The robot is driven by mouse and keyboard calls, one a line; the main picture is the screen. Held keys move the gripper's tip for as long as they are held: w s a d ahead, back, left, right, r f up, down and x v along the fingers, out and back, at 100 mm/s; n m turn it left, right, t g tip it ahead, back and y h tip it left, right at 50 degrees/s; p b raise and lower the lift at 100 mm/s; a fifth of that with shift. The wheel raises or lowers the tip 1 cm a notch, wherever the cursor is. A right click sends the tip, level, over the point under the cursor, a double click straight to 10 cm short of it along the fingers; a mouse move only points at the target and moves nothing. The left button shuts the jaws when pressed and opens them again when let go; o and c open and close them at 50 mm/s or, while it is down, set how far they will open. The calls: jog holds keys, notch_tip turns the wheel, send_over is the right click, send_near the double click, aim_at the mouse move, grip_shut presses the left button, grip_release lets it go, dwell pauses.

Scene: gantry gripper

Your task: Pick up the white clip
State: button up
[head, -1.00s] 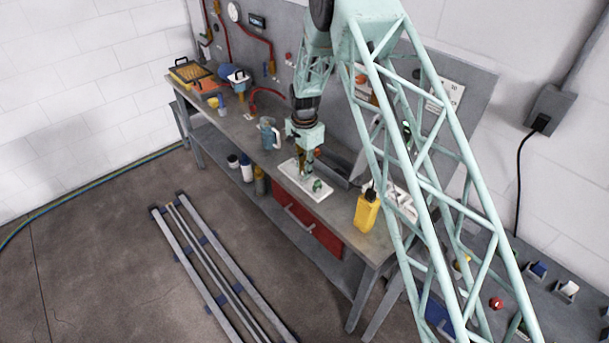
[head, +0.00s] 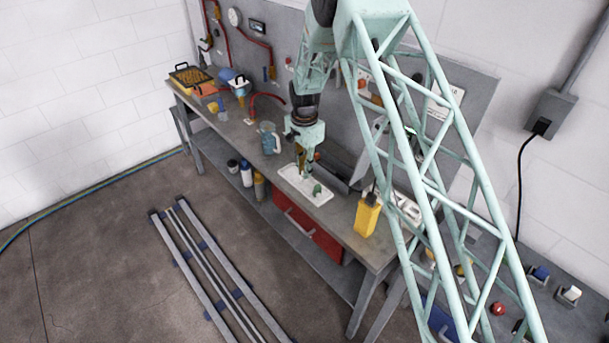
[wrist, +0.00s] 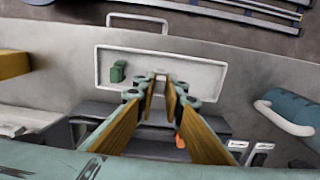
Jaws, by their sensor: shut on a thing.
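My gripper (head: 303,173) points down over the white tray (head: 325,199) on the workbench. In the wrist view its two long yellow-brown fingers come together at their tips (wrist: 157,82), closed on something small. I take this to be the white clip, but it is mostly hidden between the tips and hard to tell from the pale tray behind. The tray (wrist: 200,75) fills the area beyond the fingertips in the wrist view. A green clip (wrist: 118,72) lies in it, left of the tips; it also shows in the head view (head: 317,189).
A yellow bottle (head: 367,216) stands right of the tray. A blue-grey mug (head: 268,139) stands to its left, its handle towards the tray. A grey trough (head: 335,176) lies behind. The bench's front edge is close to the tray.

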jog(key=shift+s+r, duration=0.15)
jog(key=shift+r, duration=0.35)
jog(key=s+d+r+b, duration=0.1)
jog(key=s+d, duration=0.3)
jog(key=s, duration=1.1)
jog(key=shift+s+r+b, duration=0.15)
jog(key=shift+r+b, duration=0.1)
jog(key=shift+b, duration=0.65)
